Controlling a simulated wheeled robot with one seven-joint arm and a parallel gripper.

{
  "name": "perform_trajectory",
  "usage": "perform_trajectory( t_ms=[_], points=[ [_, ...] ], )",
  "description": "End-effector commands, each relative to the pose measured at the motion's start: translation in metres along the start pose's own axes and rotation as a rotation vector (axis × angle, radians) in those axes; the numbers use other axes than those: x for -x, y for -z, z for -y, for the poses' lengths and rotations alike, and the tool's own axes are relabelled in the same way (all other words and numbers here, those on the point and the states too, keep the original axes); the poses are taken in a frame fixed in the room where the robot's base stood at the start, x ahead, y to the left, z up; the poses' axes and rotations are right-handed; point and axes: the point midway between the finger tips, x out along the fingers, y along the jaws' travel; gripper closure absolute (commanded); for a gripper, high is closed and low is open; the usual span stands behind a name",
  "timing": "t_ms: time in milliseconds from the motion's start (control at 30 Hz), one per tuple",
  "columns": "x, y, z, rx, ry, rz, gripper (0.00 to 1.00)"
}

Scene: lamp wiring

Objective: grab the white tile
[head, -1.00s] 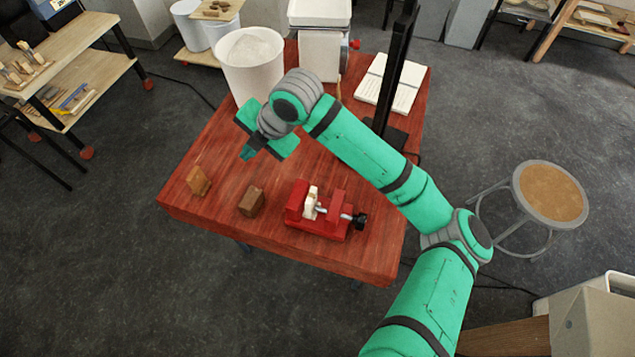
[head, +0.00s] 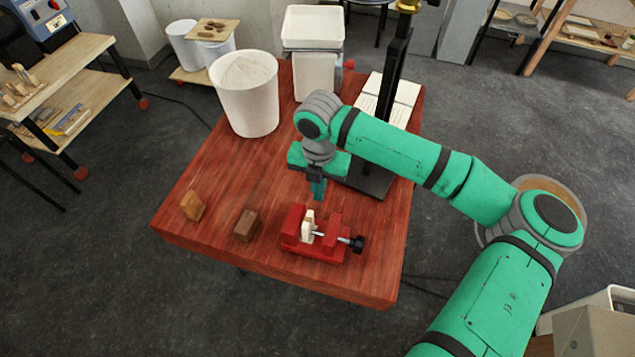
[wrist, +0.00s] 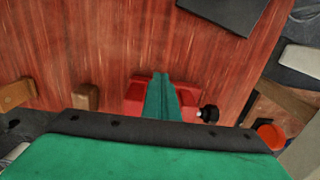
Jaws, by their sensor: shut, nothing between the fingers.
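The white tile (head: 307,224) stands upright between the jaws of a small red vise (head: 325,246) near the front of the table. My gripper (head: 318,196) points down just above and behind the vise, with its fingers shut and nothing between them. In the wrist view my gripper (wrist: 161,76) covers the middle of the vise (wrist: 134,95), so the tile is hidden there. A gap between fingertips and tile seems to remain in the head view.
A dark brown block (head: 246,225) and a lighter wooden block (head: 193,206) sit left of the vise on the red-brown table (head: 220,180). A white bucket (head: 248,105) stands at the back left. A black stand (head: 370,180) rises behind the gripper.

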Motion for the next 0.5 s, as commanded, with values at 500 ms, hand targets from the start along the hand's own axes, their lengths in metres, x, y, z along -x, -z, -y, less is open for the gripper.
perform_trajectory(
  t_ms=[500],
  points=[
    [-0.04,0.036,-0.003,0.007,-0.001,0.001,1.0]
  ],
)
